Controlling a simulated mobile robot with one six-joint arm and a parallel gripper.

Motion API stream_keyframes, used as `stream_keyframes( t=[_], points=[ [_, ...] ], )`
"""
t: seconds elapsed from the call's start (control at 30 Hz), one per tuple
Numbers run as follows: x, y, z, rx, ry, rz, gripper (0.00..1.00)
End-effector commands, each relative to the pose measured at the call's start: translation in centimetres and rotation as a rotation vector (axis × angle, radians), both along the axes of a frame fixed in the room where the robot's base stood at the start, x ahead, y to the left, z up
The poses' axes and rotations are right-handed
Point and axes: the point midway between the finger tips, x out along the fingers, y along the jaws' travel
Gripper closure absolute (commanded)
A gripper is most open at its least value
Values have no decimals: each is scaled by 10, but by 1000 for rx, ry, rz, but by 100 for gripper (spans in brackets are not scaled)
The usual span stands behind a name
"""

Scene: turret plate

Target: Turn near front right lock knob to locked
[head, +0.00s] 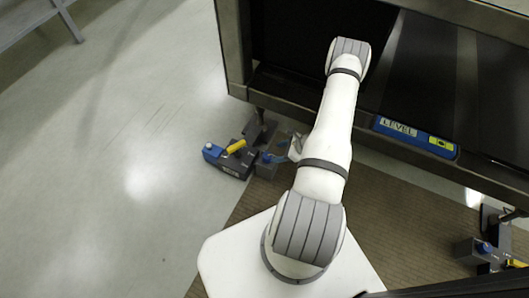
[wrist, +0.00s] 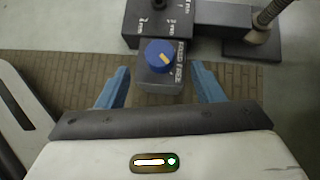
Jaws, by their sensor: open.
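A blue round lock knob (wrist: 160,53) with a yellow pointer mark shows in the wrist view, on top of a small grey block (wrist: 160,82). The pointer mark slants toward the lower right. White lettering on the block beside the knob is too small to read surely. My gripper (wrist: 162,85) is open, with one blue finger on each side of the block. The knob stands between and a little beyond the fingertips, and I see no contact.
A dark plate (wrist: 165,18) with white marks adjoins the knob block. A threaded post (wrist: 268,16) stands at its right. In the head view, a dark frame with a blue LEVEL label (head: 412,136) overhangs. Another foot unit (head: 488,247) is at the lower right. Open floor (head: 120,150) lies left.

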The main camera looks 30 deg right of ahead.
Motion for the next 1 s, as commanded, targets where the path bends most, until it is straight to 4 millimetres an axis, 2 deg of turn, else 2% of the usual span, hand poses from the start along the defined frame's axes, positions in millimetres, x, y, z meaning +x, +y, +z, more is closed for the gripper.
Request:
stream_keyframes(
  t=[0.3,0.5,0.9,1.0],
  points=[
    [19,24,-36,3,5,0,39],
    [32,37,-53,2,4,0,39],
    [37,43,-57,2,4,0,39],
    [37,43,-57,2,4,0,47]
  ],
)
